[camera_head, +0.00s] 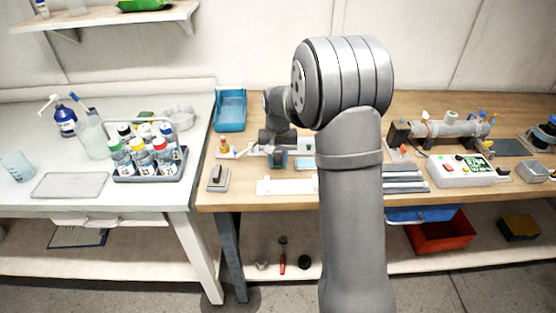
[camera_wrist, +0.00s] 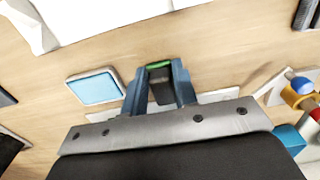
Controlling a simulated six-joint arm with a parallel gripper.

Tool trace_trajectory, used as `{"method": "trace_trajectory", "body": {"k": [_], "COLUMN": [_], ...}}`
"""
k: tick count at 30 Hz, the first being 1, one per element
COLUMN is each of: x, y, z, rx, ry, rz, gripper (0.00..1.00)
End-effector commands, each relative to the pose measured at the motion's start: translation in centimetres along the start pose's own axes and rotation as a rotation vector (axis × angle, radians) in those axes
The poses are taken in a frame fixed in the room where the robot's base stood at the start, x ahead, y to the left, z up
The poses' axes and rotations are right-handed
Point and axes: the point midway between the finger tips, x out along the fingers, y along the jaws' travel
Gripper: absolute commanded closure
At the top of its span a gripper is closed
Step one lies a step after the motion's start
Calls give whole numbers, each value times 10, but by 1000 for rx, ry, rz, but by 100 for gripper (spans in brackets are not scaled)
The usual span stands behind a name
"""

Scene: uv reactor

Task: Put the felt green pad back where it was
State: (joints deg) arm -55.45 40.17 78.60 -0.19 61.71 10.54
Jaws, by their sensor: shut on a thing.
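My gripper (camera_wrist: 159,84) is shut on the felt green pad (camera_wrist: 159,65). The pad shows as a thin green edge above a dark face between the two blue-grey fingers. In the head view my gripper (camera_head: 279,160) points down over the wooden bench, near its left part. The pad cannot be made out in that view. I cannot tell whether it touches the bench. A light blue pad in a pale frame (camera_wrist: 95,88) lies just left of the fingers in the wrist view.
A white plate (camera_head: 272,186) lies in front of my gripper. A fitting with coloured knobs (camera_wrist: 302,92) is close by on the right in the wrist view. A blue tray (camera_head: 230,112) stands behind left, and a white control box (camera_head: 456,172) stands farther right.

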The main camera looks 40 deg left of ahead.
Motion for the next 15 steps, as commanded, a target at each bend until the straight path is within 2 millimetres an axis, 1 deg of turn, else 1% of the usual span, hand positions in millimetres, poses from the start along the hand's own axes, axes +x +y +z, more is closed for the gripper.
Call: {"method": "trace_trajectory", "body": {"k": [11,12,14,15], "x": [5,4,4,4], "y": [0,0,0,0], "z": [0,-1,-1,0], "rx": [0,0,0,0], "ry": [2,3,3,3], "rz": [0,0,0,0], "gripper": [95,66,54,52]}}
